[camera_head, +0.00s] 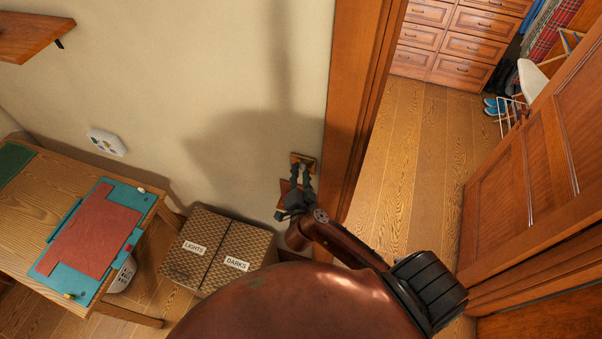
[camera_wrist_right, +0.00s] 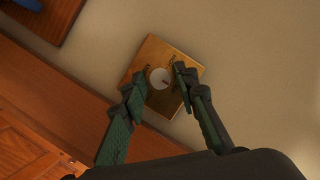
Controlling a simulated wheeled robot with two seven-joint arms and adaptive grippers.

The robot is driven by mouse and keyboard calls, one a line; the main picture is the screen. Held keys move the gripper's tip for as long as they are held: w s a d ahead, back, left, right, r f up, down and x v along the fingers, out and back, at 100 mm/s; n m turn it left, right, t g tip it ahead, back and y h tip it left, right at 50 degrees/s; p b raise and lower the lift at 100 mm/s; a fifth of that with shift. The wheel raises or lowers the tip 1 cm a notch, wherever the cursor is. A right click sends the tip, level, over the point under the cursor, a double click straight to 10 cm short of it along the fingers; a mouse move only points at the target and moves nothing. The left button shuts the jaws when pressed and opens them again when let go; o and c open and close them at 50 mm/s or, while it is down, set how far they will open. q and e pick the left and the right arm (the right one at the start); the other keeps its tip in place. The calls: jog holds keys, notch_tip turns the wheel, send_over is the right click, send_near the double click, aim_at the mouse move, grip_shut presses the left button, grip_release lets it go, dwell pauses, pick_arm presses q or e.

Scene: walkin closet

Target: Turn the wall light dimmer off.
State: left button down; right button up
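The wall light dimmer is a square brass-coloured plate (camera_wrist_right: 184,62) with a round white knob (camera_wrist_right: 159,78) at its middle. A short dark reddish mark on the knob points to the lower right in the wrist view. In the head view the plate (camera_head: 304,158) is on the wall beside the door frame, partly hidden by my right gripper (camera_head: 299,178). In the wrist view my right gripper (camera_wrist_right: 160,82) is open, with one finger on each side of the knob. Gaps show between the fingers and the knob; contact with the plate cannot be told. My left gripper is not in view.
A wooden door frame (camera_head: 352,100) stands close to the right of the dimmer. A hamper (camera_head: 214,240) marked LIGHTS and DARKS and a wooden table (camera_head: 40,200) stand at the left. An open door (camera_head: 530,180) is at the right; the floor between is clear.

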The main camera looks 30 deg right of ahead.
jog(key=shift+o, duration=0.7)
jog(key=shift+s, duration=0.15)
jog(key=v, duration=1.2)
